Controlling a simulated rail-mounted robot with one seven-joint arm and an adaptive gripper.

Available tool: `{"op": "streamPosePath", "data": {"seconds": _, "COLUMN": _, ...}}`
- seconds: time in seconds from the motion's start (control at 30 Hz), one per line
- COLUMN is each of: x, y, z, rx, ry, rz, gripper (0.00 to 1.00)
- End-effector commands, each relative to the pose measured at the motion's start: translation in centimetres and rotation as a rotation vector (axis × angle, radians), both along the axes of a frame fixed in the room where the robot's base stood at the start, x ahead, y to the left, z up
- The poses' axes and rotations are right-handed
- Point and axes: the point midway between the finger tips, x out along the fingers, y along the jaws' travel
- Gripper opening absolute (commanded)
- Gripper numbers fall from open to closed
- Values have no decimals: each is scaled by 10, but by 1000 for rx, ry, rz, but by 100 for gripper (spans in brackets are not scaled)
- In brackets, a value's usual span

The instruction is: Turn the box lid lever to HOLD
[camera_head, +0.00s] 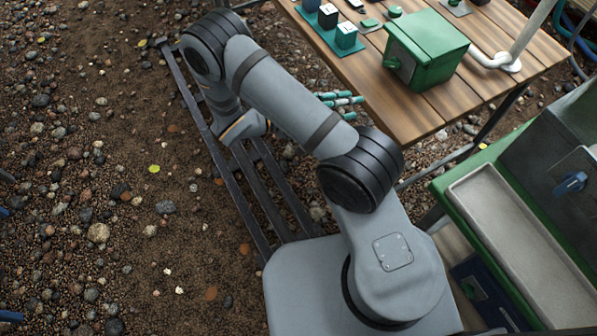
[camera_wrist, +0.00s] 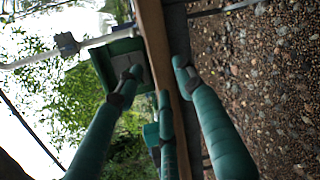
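A green box (camera_head: 425,50) with a lid sits on the wooden table, a small dark green piece on its left side. I cannot tell whether that piece is the lever, and I read no HOLD mark. My gripper (camera_head: 340,101) has teal fingers and is off the table's near left edge, left of and below the box in the head view. In the wrist view the gripper (camera_wrist: 157,80) shows several spread fingers with nothing between them. A green box-like thing (camera_wrist: 103,66) is behind the left finger there, partly covered by it.
The wooden table (camera_head: 425,105) holds small blocks on a teal mat (camera_head: 318,30) and a white pipe (camera_head: 495,61). A green-framed trough (camera_head: 520,240) and a grey panel with a blue handle (camera_head: 570,183) stand at right. Gravel ground (camera_head: 100,180) is open at left.

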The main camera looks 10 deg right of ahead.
Motion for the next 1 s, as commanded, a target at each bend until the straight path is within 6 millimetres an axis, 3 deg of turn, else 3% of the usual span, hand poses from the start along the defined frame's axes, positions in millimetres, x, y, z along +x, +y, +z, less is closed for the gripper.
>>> {"op": "streamPosePath", "data": {"seconds": 0.1, "x": -12, "y": 9, "z": -24, "rx": 75, "ry": 21, "rz": -51, "gripper": 38}}
{"op": "streamPosePath", "data": {"seconds": 0.6, "x": -56, "y": 65, "z": -106, "rx": 400, "ry": 61, "rz": -236, "gripper": 38}}
{"op": "streamPosePath", "data": {"seconds": 1.0, "x": -73, "y": 117, "z": -151, "rx": 623, "ry": 47, "rz": -332, "gripper": 38}}
